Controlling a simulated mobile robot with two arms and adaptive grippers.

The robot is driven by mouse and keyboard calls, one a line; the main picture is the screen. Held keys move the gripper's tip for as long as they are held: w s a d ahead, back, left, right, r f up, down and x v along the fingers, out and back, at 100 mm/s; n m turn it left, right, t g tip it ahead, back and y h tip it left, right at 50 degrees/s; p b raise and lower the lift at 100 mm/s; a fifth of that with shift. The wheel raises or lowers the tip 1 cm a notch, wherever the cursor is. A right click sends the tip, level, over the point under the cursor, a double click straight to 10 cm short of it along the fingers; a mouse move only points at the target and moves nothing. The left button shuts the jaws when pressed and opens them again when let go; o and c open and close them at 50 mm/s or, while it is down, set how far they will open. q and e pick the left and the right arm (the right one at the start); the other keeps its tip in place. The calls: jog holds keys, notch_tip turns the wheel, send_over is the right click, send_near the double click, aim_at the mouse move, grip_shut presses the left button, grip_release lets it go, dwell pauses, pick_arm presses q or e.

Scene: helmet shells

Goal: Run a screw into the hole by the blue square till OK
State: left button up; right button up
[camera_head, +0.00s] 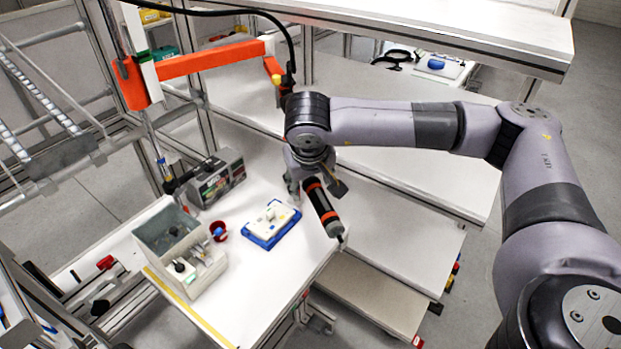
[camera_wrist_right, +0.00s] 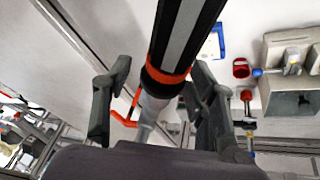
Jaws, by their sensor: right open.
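A black power screwdriver (camera_head: 326,212) with orange rings hangs, tilted, below the orange balancer arm in the head view. My right gripper (camera_head: 315,187) is at its upper part. In the right wrist view, the open gripper fingers (camera_wrist_right: 160,95) stand either side of the screwdriver (camera_wrist_right: 182,45), with gaps visible. A white part (camera_head: 270,217) lies on a blue tray (camera_head: 262,242) on the white table, left of the screwdriver. The blue square, its hole and any screw are too small to make out. My left gripper is not in view.
A grey box (camera_head: 215,180) stands behind a grey bin (camera_head: 165,222) on the table. A red cup (camera_head: 219,232) is between bin and tray. The orange balancer arm (camera_head: 210,60) reaches overhead. The front of the table (camera_head: 255,290) is clear.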

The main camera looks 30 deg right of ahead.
jog(key=shift+f, duration=0.15)
grip_shut()
dwell(0.7)
dwell(0.8)
jog(key=shift+w, duration=0.1)
